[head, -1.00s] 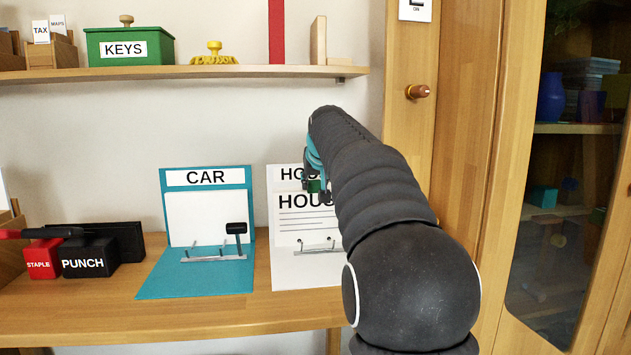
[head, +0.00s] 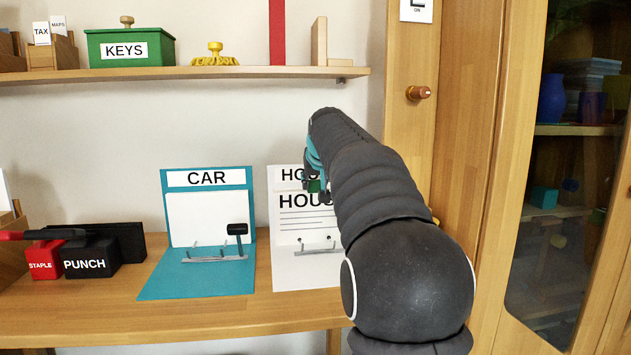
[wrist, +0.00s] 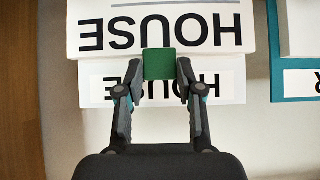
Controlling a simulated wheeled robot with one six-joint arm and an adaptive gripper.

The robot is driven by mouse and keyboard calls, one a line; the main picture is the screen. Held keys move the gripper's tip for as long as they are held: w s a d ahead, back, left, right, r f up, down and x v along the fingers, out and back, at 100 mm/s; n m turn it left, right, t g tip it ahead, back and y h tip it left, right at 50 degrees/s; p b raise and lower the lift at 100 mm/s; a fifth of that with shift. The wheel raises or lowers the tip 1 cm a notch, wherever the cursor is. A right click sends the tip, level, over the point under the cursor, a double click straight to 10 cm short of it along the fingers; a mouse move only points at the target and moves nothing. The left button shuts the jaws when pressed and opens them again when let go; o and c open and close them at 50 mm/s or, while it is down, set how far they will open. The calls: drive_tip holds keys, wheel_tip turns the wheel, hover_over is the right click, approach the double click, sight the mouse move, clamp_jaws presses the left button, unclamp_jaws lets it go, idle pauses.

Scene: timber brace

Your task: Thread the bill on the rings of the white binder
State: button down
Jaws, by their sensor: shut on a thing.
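The white binder (head: 290,275) stands open on the desk, its HOUSE label on the upright back cover and a grey ring bar (head: 310,251) low in front. The bill (head: 290,217), a white sheet headed HOUSE with printed lines, is upright before the back cover, just above the ring bar. Two dark holes show near its lower edge; I cannot tell whether the rings pass through them. My gripper (head: 315,188) is shut on a green tab at the bill's top; the wrist view shows the green tab (wrist: 173,64) between the fingertips. My arm hides the bill's right side.
An open teal CAR binder (head: 210,280) with a black-tipped lever stands close on the left. The black PUNCH (head: 90,260) and red STAPLE box (head: 44,262) are farther left. A shelf (head: 210,72) runs above; a wooden cabinet is at right.

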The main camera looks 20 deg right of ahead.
drive_tip(key=shift+w+d+p, duration=0.1)
drive_tip(key=shift+w+p, duration=0.2)
drive_tip(key=shift+w, duration=0.1)
idle(0.3)
drive_tip(key=shift+c, duration=0.9)
unclamp_jaws()
drive_tip(key=shift+r, duration=0.1)
wheel_tip(320, 180, up, 8)
drive_tip(key=p, duration=0.2)
idle(0.6)
